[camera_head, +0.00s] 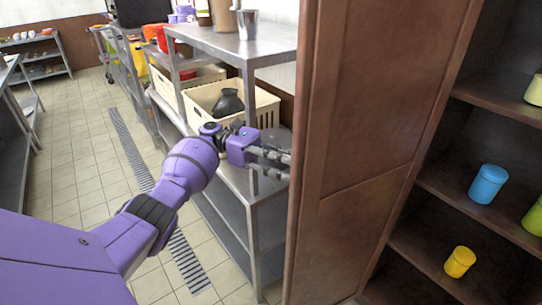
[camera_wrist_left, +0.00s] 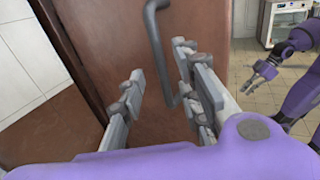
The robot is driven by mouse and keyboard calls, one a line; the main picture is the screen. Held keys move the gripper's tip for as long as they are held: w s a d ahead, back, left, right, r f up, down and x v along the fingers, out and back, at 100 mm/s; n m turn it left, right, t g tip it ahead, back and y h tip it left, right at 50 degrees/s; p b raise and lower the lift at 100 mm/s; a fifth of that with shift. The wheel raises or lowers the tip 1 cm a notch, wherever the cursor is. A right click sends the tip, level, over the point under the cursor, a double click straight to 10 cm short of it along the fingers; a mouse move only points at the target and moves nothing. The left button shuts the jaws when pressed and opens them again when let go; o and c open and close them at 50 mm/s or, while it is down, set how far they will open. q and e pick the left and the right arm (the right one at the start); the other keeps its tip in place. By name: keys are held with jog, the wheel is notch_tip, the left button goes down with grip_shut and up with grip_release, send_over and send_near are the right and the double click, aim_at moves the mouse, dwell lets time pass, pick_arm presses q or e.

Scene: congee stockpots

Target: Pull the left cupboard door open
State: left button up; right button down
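The left cupboard door (camera_head: 365,120) is a brown wooden panel standing swung open, with the cupboard's inside showing to its right. My left gripper (camera_head: 276,162) is at the door's left edge, its fingertips close to or partly behind that edge. In the left wrist view, the dark bar handle (camera_wrist_left: 156,35) on the door (camera_wrist_left: 105,35) runs down between the two fingers of my left gripper (camera_wrist_left: 160,70). The fingers are spread apart, with gaps to the bar. My right gripper (camera_wrist_left: 262,76) is off to the right, with its fingers apart and empty.
The cupboard's shelves (camera_head: 490,104) hold a blue canister (camera_head: 487,184), a yellow canister (camera_head: 459,262) and green ones. A steel rack (camera_head: 265,45) with cream crates (camera_head: 205,99) stands behind the door, close to my left arm. The tiled aisle (camera_head: 80,165) at left is free.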

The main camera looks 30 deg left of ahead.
pick_arm(q)
jog(key=a, duration=0.6)
jog(key=shift+d, duration=0.1)
dwell(0.3)
